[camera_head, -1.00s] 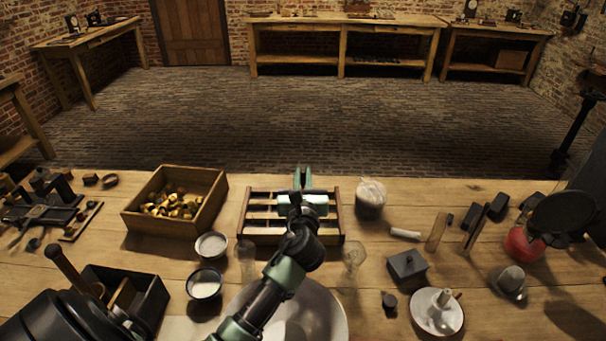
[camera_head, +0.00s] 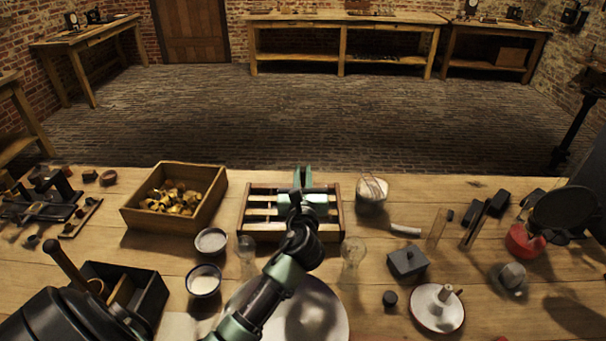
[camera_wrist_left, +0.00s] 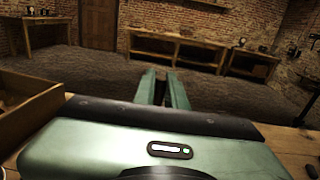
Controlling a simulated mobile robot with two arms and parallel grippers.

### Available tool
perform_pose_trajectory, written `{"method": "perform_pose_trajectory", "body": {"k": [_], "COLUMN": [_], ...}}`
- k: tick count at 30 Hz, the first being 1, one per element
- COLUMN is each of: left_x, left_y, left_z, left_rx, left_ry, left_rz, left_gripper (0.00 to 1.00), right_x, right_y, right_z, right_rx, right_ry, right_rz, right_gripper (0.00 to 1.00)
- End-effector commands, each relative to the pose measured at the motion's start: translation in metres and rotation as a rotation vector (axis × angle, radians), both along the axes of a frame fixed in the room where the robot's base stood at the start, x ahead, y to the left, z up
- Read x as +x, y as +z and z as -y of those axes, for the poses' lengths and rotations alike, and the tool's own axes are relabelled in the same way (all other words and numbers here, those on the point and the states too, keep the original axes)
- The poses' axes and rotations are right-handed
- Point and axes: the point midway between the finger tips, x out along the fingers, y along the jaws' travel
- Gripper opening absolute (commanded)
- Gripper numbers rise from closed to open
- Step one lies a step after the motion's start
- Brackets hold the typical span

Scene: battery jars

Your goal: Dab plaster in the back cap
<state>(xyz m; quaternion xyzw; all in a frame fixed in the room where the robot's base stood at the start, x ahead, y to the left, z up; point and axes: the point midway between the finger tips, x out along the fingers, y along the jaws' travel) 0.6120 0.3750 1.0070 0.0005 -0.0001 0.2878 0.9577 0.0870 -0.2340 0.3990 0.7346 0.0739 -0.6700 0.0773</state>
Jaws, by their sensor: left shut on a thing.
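My left gripper (camera_head: 302,177) reaches over the slotted wooden rack (camera_head: 246,207), its two green fingers pointing away toward the far table edge. In the left wrist view its fingers (camera_wrist_left: 164,88) stand close together. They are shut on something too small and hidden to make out. I cannot pick out the back cap; the gripper and wrist cover part of the rack. White powder or paste, possibly plaster, fills a dark bowl (camera_head: 204,281) and a smaller dish (camera_head: 211,241) left of my arm. My right gripper is not in view.
A wooden box (camera_head: 131,217) of brass pieces stands left of the rack. A jar with white contents (camera_head: 371,192) stands right of it. Glass vessels (camera_head: 352,252) flank my forearm. A grey lidded box (camera_head: 408,264) and a white candle dish (camera_head: 428,315) stand to the right.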

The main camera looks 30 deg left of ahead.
Motion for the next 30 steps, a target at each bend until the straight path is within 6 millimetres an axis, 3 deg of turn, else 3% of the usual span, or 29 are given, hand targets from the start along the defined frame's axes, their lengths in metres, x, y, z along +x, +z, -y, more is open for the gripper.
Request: {"method": "perform_pose_trajectory", "body": {"k": [30], "left_x": [0.0], "left_y": [-0.0052], "left_z": [0.0], "left_rx": [0.0], "left_ry": [0.0], "left_rz": [0.0], "left_gripper": [0.0], "right_x": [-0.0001], "right_y": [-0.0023], "right_z": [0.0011], "right_rx": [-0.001], "right_ry": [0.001], "right_rz": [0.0], "right_gripper": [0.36]}}
